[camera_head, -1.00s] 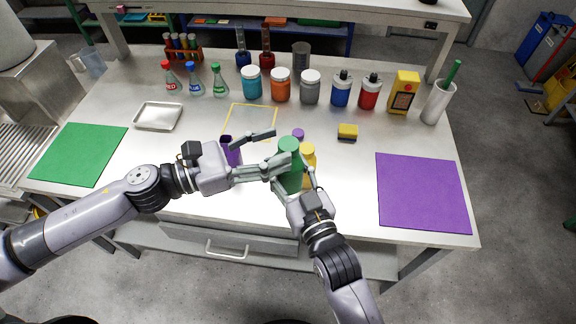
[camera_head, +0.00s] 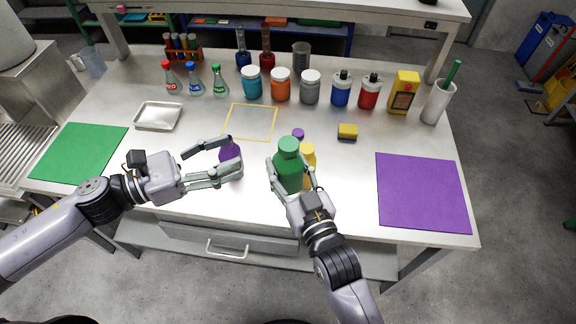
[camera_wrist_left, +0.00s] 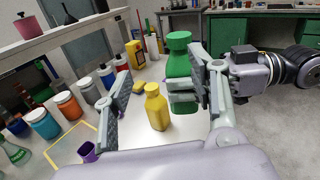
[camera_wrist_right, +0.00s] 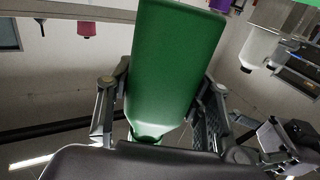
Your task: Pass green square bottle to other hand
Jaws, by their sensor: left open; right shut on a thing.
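The green square bottle (camera_head: 288,168) is upright in the head view, with its green cap on top. My right gripper (camera_head: 292,184) is shut on it, and the bottle fills the middle of the right wrist view (camera_wrist_right: 172,65) between the fingers. My left gripper (camera_head: 230,156) is open and apart from the green bottle, to its left. In the left wrist view the green bottle (camera_wrist_left: 179,60) shows beyond the left gripper's fingers.
A yellow bottle (camera_head: 309,160) stands close behind the green bottle. A yellow sponge (camera_head: 347,131), a yellow frame outline (camera_head: 250,122) and a metal tray (camera_head: 158,116) lie further back. A purple mat (camera_head: 420,192) is at right, a green mat (camera_head: 78,154) at left. Several jars line the back.

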